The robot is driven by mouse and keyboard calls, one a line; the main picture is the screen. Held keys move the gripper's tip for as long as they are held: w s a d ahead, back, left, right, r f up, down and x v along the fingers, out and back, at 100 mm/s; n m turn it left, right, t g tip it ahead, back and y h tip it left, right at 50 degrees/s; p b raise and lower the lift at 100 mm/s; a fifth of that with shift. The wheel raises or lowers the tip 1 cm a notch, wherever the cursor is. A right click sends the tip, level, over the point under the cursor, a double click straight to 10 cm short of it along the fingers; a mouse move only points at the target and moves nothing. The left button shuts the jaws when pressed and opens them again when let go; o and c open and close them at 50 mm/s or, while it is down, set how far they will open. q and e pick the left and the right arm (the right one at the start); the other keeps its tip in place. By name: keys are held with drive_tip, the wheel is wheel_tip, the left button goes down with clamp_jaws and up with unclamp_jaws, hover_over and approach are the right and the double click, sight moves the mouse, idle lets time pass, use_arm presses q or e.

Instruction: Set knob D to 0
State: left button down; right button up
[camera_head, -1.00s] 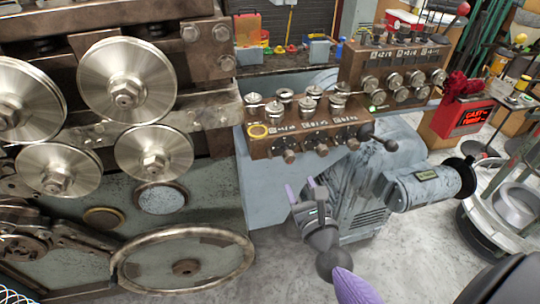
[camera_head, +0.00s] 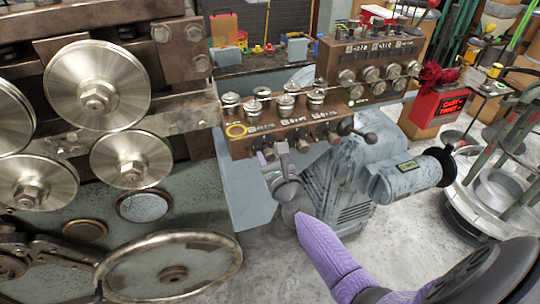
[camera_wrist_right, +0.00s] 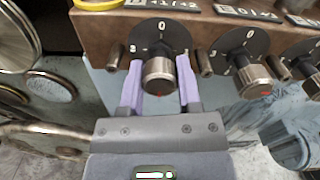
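The brown control panel (camera_head: 236,147) has several small knobs along its front. Which one is knob D cannot be read. My right gripper (camera_head: 271,151) is at the panel's left end in the head view. In the right wrist view my right gripper (camera_wrist_right: 160,64) has its two purple fingers on either side of the leftmost metal knob (camera_wrist_right: 158,75). The fingers are apart, with thin gaps visible beside the knob. Its black dial (camera_wrist_right: 160,29) has a 0 at the top. A second knob (camera_wrist_right: 252,80) is to the right. My left gripper is not in view.
A ball-ended lever (camera_head: 369,138) sticks out at the panel's right end. A second knob panel (camera_head: 372,57) stands behind. Large metal rollers (camera_head: 132,158) and a handwheel (camera_head: 170,258) are at the left. A grey motor (camera_head: 400,181) is at the right.

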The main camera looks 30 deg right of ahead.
clamp_jaws()
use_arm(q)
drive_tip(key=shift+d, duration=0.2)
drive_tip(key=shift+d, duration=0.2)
